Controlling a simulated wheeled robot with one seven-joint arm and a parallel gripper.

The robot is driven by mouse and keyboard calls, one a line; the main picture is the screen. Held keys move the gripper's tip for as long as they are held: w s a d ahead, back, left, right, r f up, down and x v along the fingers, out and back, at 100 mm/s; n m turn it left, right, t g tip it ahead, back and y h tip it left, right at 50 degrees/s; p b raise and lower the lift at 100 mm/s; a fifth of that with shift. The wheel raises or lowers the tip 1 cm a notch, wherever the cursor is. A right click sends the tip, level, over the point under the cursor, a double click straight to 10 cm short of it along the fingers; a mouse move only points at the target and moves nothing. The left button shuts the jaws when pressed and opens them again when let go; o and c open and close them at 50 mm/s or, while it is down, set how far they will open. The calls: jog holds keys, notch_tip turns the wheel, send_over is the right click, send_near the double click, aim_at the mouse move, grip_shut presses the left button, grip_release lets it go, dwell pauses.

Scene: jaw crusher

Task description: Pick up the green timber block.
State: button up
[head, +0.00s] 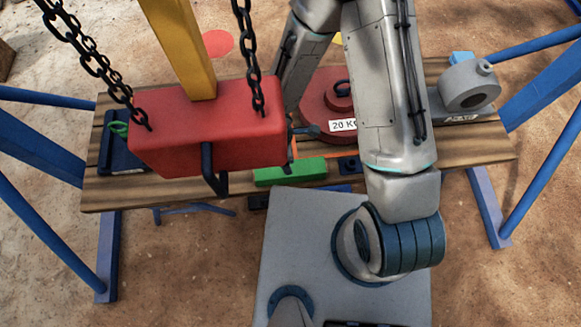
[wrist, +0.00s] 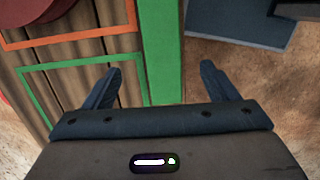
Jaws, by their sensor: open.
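The green timber block (head: 290,172) lies along the near edge of the wooden bench (head: 460,150), just right of the hanging red block. It also shows in the wrist view (wrist: 161,45), running from the top edge down between my two fingers. My gripper (wrist: 162,82) is open, with one finger on each side of the block and a gap on both sides. The fingers look to be above or around the block; their height is hard to tell. In the head view my gripper is mostly hidden behind the red block and my arm.
A red block (head: 210,135) hangs on chains under a yellow post (head: 178,45), close to the green block. A red 20 kg weight (head: 325,105) stands behind. A grey part (head: 468,88) sits at the right. A green outline (wrist: 24,95) marks the bench beside the block.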

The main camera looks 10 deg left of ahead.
aim_at(312, 168)
jog(key=f+b, duration=0.1)
jog(key=f, duration=0.1)
jog(key=f+b, duration=0.2)
jog(key=f, duration=0.1)
jog(key=f+b, duration=0.2)
jog(key=shift+d+f, duration=0.15)
jog(key=shift+d, duration=0.15)
jog(key=shift+w+d+f+b, duration=0.1)
jog(key=shift+d+f+b, duration=0.1)
jog(key=shift+f+b, duration=1.15)
jog(key=shift+d+f+b, duration=0.2)
jog(key=shift+f+b, duration=0.5)
jog(key=shift+f, duration=1.25)
jog(key=c, duration=1.4)
jog(key=shift+r, duration=0.1)
